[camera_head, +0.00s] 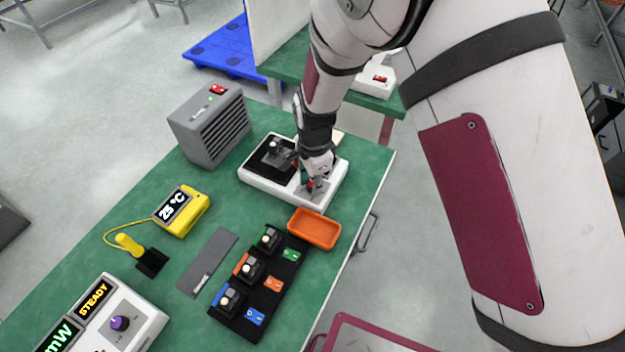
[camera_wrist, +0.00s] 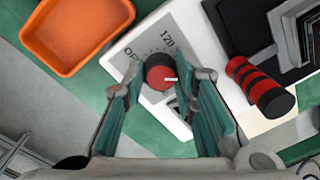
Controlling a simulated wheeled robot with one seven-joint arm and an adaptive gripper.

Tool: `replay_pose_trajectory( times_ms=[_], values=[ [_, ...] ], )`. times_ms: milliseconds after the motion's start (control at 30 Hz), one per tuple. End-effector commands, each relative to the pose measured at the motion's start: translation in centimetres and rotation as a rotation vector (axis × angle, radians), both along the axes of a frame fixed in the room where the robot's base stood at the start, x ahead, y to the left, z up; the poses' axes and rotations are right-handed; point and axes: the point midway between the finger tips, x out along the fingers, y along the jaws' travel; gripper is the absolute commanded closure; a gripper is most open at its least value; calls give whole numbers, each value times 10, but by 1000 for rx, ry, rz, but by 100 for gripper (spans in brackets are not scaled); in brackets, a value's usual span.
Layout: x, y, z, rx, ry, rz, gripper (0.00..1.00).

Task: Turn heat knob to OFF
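The heat knob (camera_wrist: 160,72) is a red round knob on a white panel in the wrist view. Its white pointer mark faces right, away from the printed OFF on the left; 120 is printed above it. My gripper (camera_wrist: 168,76) is open, with one teal finger on each side of the knob; I cannot tell whether either touches it. In the head view my gripper (camera_head: 313,181) reaches down over the right part of the white heater unit (camera_head: 272,188) and mostly hides the knob.
A red-and-black handle (camera_wrist: 262,86) lies right of the knob. An orange tray (camera_head: 315,229) sits close in front of the unit. A grey fan box (camera_head: 211,125), yellow thermometer reading 25 °C (camera_head: 183,211) and black switch strip (camera_head: 262,283) share the green table (camera_head: 150,215).

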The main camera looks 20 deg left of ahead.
Motion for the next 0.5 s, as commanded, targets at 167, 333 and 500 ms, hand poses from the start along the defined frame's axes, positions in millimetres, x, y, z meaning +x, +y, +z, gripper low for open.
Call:
replay_pose_trajectory(
  times_ms=[167, 333, 500],
  values=[
    [0, 0, 0, 0, 0, 0, 100],
    [0, 0, 0, 0, 0, 11, 100],
    [1, 0, 0, 0, 0, 62, 100]
  ],
)
